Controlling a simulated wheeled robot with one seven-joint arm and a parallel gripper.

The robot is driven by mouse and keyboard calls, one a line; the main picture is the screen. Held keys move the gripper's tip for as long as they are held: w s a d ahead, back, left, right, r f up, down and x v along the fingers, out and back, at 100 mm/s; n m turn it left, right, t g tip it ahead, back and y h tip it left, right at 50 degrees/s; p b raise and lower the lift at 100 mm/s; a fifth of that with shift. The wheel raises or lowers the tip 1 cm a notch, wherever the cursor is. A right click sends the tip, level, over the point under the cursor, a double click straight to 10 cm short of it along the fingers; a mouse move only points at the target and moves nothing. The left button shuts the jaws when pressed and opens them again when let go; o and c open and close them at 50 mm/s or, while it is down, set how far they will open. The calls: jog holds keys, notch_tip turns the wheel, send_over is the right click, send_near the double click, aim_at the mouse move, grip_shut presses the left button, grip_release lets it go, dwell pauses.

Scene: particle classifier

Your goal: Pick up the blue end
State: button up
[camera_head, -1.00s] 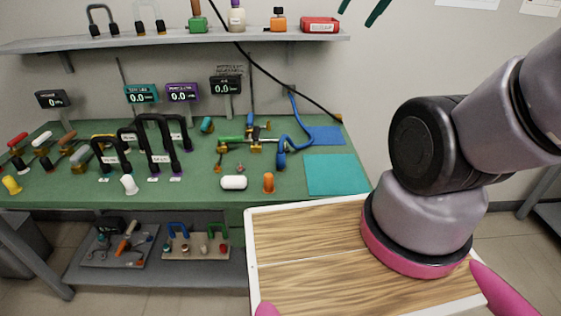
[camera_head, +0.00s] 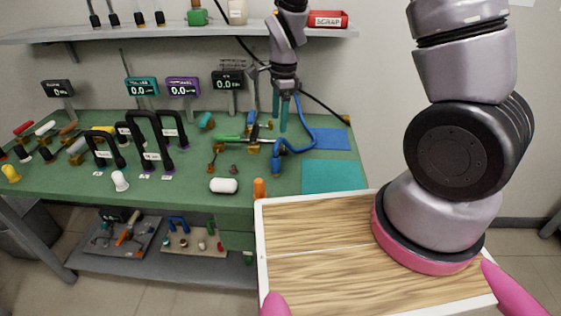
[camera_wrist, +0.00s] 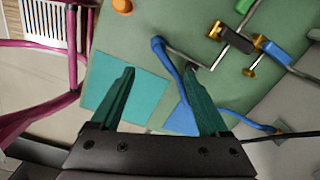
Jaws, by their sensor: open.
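A blue hose (camera_head: 304,134) lies on the green bench, and its thick blue end (camera_head: 277,160) points toward the front edge. In the wrist view the blue end (camera_wrist: 158,43) lies ahead of and between my fingertips, with the hose running back past the right finger. My gripper (camera_head: 281,122) is open and empty, pointing down above the bench behind the blue end. Its two green fingers also show in the wrist view (camera_wrist: 160,70), apart from the blue end. A second blue piece (camera_wrist: 276,52) sits by a brass fitting at right.
A teal mat (camera_head: 334,177) and a blue mat (camera_head: 326,139) lie to the right. A green-handled tool (camera_head: 229,138), a white capsule (camera_head: 223,186) and an orange piece (camera_head: 259,188) are nearby. Black arches (camera_head: 160,140) stand left. A shelf (camera_head: 180,35) runs above.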

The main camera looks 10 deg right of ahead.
aim_at(276, 156)
jog(key=shift+m+h, duration=0.3)
jog(key=shift+m, duration=0.3)
jog(key=f, duration=1)
jog(key=shift+s+a+f, duration=0.1)
jog(key=shift+a+f, duration=0.1)
jog(key=shift+a, duration=0.1)
jog(key=shift+w+a+f, duration=0.1)
jog(key=shift+f, duration=1.4)
jog(key=shift+w+a+f, duration=0.1)
jog(key=shift+f, duration=1.4)
grip_shut()
jog(key=shift+r, duration=0.15)
notch_tip(276, 156, up, 10)
jog(key=shift+f, duration=0.1)
